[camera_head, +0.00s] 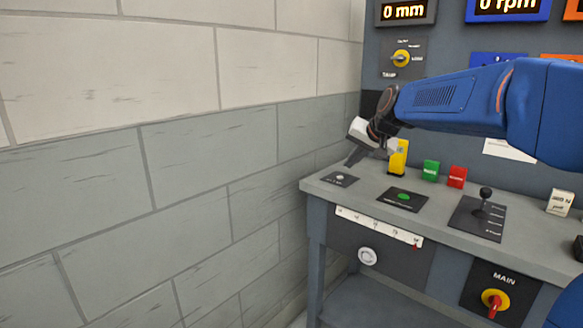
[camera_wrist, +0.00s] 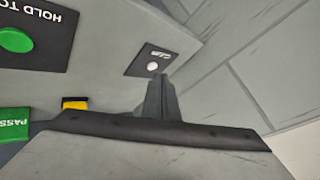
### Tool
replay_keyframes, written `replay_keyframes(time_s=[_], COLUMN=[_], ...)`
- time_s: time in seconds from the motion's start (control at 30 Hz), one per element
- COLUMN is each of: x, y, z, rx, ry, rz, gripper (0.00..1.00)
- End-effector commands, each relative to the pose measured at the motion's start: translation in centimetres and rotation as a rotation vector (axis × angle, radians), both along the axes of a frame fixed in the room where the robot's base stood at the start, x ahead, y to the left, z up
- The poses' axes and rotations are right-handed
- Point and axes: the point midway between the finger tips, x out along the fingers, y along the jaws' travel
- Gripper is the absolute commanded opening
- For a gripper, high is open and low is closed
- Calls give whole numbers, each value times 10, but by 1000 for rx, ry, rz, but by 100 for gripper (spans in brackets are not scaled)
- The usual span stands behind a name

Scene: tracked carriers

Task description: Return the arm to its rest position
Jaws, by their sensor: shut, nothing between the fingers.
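My gripper (camera_head: 355,158) hangs at the end of my blue arm, which reaches in from the right. Its fingers are shut and empty, pointing down over the left end of the grey bench (camera_head: 372,184). The fingertips are close above a small dark plate (camera_head: 340,179) with a pale knob; I cannot tell whether they touch it. In the wrist view the closed fingers (camera_wrist: 158,84) show just below the white knob (camera_wrist: 152,66) on that plate, appearing apart from it.
A yellow block (camera_head: 397,158), green block (camera_head: 431,170) and red block (camera_head: 457,176) stand behind. A green button (camera_head: 404,196) and black lever (camera_head: 485,197) are on the bench. The block wall (camera_head: 190,180) is left; a blue-grey panel (camera_head: 440,60) rises behind.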

Motion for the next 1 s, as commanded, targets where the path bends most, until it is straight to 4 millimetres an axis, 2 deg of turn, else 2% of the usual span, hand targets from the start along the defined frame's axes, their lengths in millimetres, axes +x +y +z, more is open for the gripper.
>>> replay_keyframes(time_s=[0.03, 0.1, 0.47, 0.8, 1.0], x=[-24, -54, -202, -334, -396], y=[-2, -5, -22, -42, -53], z=[-2, -8, -55, -122, -163], rx=[-20, -49, -196, -332, -399], ry=[7, 21, 98, 175, 216], rz=[12, 29, 117, 196, 235], gripper=[0, 0, 0, 0, 0])
